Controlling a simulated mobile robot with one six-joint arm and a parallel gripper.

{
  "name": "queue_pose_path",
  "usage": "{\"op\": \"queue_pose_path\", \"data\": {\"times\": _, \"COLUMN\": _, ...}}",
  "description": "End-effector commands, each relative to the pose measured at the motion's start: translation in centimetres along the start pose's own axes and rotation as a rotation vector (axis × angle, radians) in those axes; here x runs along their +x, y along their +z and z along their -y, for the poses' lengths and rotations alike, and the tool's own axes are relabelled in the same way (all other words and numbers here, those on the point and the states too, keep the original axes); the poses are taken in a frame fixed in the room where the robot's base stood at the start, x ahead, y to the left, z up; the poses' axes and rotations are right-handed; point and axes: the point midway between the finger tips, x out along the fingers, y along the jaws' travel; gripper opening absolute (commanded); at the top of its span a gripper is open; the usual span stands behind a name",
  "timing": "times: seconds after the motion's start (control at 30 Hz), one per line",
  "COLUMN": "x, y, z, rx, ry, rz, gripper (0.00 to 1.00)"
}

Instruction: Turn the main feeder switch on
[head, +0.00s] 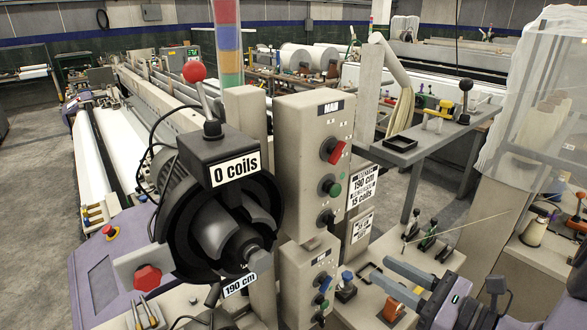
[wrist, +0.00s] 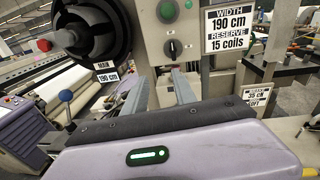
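A beige control box (head: 291,150) labelled MAIN stands in the middle of the head view. Its front carries a red rotary switch (head: 333,150), a green button (head: 331,187) and a black knob (head: 325,218). In the wrist view the black knob (wrist: 172,47) shows above my fingers, with the green button (wrist: 188,4) at the top edge. I cannot read the knob's on or off position. My gripper (head: 378,266) is right of and below this box, apart from it. In the wrist view my gripper (wrist: 161,88) has its fingers spread, with nothing held between them.
A smaller control box (head: 311,280) with a blue knob sits below. The black feeder (head: 222,205) marked "0 coils" is left of the boxes. A width and reserve sign (wrist: 229,30) is close on the right. A grey shelf (head: 415,149) stands behind; levers rise from the surface below.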

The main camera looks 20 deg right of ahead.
Motion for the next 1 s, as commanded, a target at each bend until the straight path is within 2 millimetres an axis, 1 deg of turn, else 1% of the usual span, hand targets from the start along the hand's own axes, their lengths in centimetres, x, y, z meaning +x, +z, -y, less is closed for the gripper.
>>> {"op": "queue_pose_path", "data": {"times": 0.03, "x": -1.0, "y": 0.4, "z": 1.4, "rx": 0.032, "ry": -0.06, "rz": 0.028, "gripper": 0.33}}
{"op": "queue_pose_path", "data": {"times": 0.07, "x": -1.3, "y": 0.4, "z": 1.9, "rx": 0.042, "ry": -0.081, "rz": 0.039, "gripper": 0.33}}
{"op": "queue_pose_path", "data": {"times": 0.1, "x": -1.4, "y": 0.4, "z": 2.3, "rx": 0.05, "ry": -0.098, "rz": 0.049, "gripper": 0.33}}
{"op": "queue_pose_path", "data": {"times": 0.17, "x": -0.6, "y": 0.3, "z": 2.5, "rx": 0.052, "ry": -0.1, "rz": 0.052, "gripper": 0.33}}
{"op": "queue_pose_path", "data": {"times": 0.27, "x": 1.9, "y": 0.3, "z": 2.5, "rx": 0.051, "ry": -0.092, "rz": 0.049, "gripper": 0.33}}
{"op": "queue_pose_path", "data": {"times": 0.5, "x": 9.3, "y": 0.7, "z": 3.1, "rx": 0.049, "ry": -0.088, "rz": 0.047, "gripper": 0.33}}
{"op": "queue_pose_path", "data": {"times": 0.6, "x": 11.9, "y": 0.8, "z": 3.4, "rx": 0.049, "ry": -0.09, "rz": 0.047, "gripper": 0.33}}
{"op": "queue_pose_path", "data": {"times": 0.7, "x": 13.8, "y": 0.9, "z": 3.6, "rx": 0.049, "ry": -0.091, "rz": 0.047, "gripper": 0.33}}
{"op": "queue_pose_path", "data": {"times": 0.8, "x": 15.0, "y": 0.9, "z": 3.8, "rx": 0.048, "ry": -0.093, "rz": 0.046, "gripper": 0.33}}
{"op": "queue_pose_path", "data": {"times": 0.9, "x": 15.6, "y": 0.9, "z": 3.8, "rx": 0.048, "ry": -0.094, "rz": 0.047, "gripper": 0.33}}
{"op": "queue_pose_path", "data": {"times": 1.0, "x": 15.7, "y": 0.9, "z": 3.9, "rx": 0.049, "ry": -0.095, "rz": 0.047, "gripper": 0.33}}
